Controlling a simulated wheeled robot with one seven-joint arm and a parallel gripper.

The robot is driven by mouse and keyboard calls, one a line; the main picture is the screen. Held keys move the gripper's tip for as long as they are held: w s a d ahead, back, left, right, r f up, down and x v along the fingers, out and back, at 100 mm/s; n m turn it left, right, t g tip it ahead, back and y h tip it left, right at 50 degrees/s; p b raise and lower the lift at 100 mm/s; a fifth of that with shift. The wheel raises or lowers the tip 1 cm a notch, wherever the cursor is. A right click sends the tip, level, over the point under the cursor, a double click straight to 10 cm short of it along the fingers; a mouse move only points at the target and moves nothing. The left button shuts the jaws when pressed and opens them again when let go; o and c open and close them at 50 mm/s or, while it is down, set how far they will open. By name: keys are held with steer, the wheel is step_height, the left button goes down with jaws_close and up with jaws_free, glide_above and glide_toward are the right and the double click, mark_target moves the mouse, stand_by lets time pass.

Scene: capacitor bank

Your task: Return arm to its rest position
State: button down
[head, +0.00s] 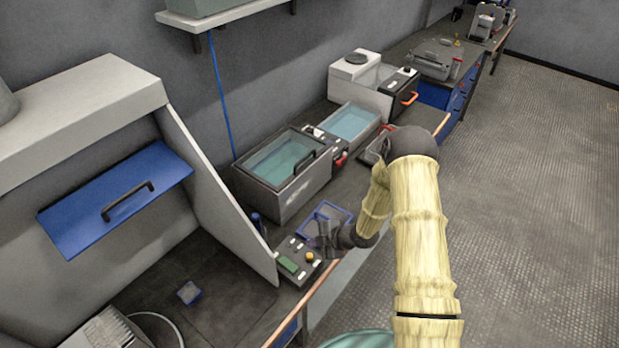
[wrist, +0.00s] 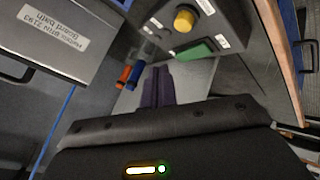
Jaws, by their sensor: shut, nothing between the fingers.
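My arm, in a yellowish sleeve, reaches over the bench edge in the head view. My gripper (head: 326,240) is shut and empty, above the bench close to the control box (head: 295,262). In the wrist view my gripper (wrist: 158,70) shows two dark fingers side by side, pointing toward the control box (wrist: 215,25) with its yellow knob and green panel. The fingers appear apart from the box, though the exact gap is hard to tell.
A lidded glass-topped bath (head: 285,170) and an open water bath (head: 350,122) stand along the wall. A blue-rimmed tray (head: 330,212) lies beside my gripper. A hood with a blue panel (head: 115,200) stands at left. The floor (head: 540,200) at right is clear.

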steer(key=shift+r, duration=0.1)
steer(key=s+d+r+m+t+h, duration=0.1)
steer(key=d+r+m+h, duration=0.2)
steer(key=d+r+m, duration=0.45)
steer(key=s+d+r+m+h, duration=0.1)
steer(key=d+r+m+h, duration=0.25)
steer(key=r, duration=0.65)
steer(key=s+d+r+m+g+h, duration=0.1)
steer(key=s+r+m, duration=0.4)
steer(key=s, duration=0.3)
steer(key=s+d+r+m+g, duration=0.1)
steer(key=s+d+r+m, duration=0.1)
steer(key=s+r+m, duration=0.3)
steer(key=s+r, duration=0.1)
steer(key=s, duration=0.2)
steer(key=shift+s+r+m+h, duration=0.15)
steer(key=shift+m+h, duration=0.2)
steer(key=shift+m, duration=0.05)
steer(key=shift+d, duration=0.1)
